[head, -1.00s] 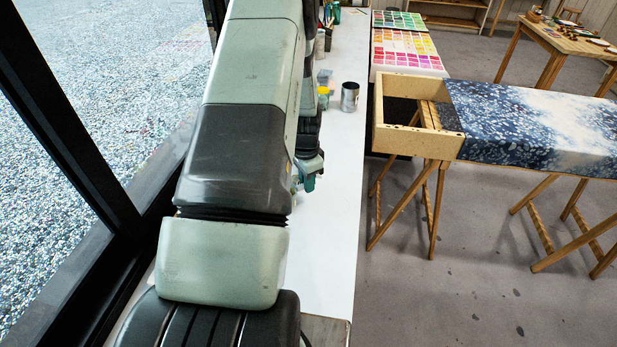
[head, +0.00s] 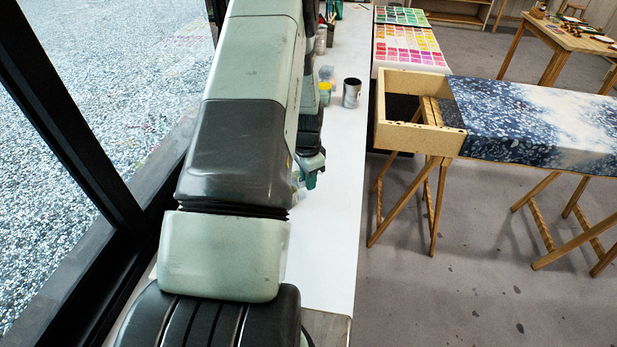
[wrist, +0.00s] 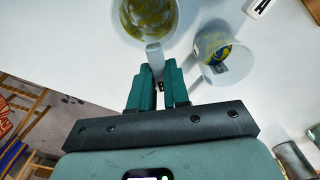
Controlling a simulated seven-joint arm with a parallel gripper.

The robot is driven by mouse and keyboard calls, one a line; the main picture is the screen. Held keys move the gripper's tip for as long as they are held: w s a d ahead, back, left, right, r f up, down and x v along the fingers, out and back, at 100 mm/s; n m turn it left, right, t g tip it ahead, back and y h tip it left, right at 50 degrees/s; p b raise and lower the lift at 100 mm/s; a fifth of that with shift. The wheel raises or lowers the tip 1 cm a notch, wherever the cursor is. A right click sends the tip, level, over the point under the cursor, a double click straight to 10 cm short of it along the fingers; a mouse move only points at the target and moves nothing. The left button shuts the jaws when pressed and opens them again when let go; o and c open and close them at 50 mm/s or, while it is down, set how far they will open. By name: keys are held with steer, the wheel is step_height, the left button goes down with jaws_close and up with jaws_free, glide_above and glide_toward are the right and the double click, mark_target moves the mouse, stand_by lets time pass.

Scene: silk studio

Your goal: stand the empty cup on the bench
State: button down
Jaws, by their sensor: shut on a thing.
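In the wrist view my gripper (wrist: 158,78) has its teal fingers closed on the pale handle of a cup (wrist: 150,18). This cup's mouth faces the camera and its inside is streaked yellow-green; the top edge of the picture cuts it off. I cannot tell whether its base touches the white bench (wrist: 90,40). A second pale cup (wrist: 215,50) is close on the right, with yellow and blue showing inside. In the head view my gripper (head: 313,178) is over the bench (head: 335,215), and my arm hides most of the cups.
A metal tin (head: 351,93) and a yellow-topped jar (head: 325,90) stand farther along the bench. A dark-printed white piece (wrist: 262,8) lies past the second cup. Window frames border the left. The near right part of the bench is clear.

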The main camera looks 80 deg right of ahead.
steer(key=shift+f, duration=0.1)
steer(key=c, duration=1)
jaws_free()
step_height(320, 180, up, 11)
steer(key=shift+w+a, duration=0.15)
